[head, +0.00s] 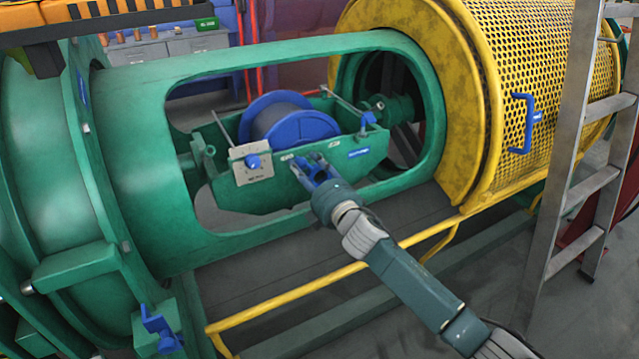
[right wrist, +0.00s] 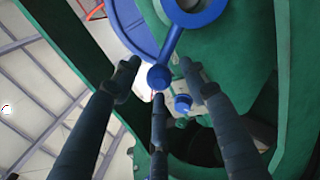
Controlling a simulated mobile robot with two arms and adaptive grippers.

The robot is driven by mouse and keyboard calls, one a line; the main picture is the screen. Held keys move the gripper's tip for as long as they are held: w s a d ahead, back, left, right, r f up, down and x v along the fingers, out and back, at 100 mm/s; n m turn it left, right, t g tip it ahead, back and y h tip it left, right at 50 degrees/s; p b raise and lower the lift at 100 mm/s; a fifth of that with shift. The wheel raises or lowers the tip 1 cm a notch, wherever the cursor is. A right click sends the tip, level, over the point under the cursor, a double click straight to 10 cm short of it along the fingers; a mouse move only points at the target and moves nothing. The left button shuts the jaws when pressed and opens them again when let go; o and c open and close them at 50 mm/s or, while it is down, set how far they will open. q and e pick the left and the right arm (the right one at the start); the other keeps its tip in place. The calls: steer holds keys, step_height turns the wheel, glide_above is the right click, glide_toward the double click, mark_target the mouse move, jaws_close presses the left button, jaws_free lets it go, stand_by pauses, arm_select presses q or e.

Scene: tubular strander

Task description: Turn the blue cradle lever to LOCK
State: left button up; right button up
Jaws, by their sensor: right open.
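The blue cradle lever (right wrist: 171,45) shows in the right wrist view as a ring-shaped hub at the top with an arm running down to a round knob. In the head view its blue part (head: 319,172) is on the front wall of the green cradle (head: 375,157), partly hidden by my right gripper. My right gripper (head: 308,167) is open at the lever. In the right wrist view its fingers (right wrist: 158,90) stand spread around the knob; I cannot tell whether any touches it. Two small pale plates sit above the lever, their text unreadable. My left gripper is not in view.
A blue reel (head: 290,122) lies in the cradle. A white plate (head: 242,170) with a blue knob is left of the lever. The green tube frame (head: 245,240) surrounds the opening. A yellow rail (head: 290,292), yellow mesh guard (head: 470,80) and ladder (head: 590,187) stand nearby.

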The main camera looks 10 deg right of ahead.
steer(key=v, duration=0.9)
steer(key=shift+s+d, duration=0.2)
steer(key=shift+s, duration=0.1)
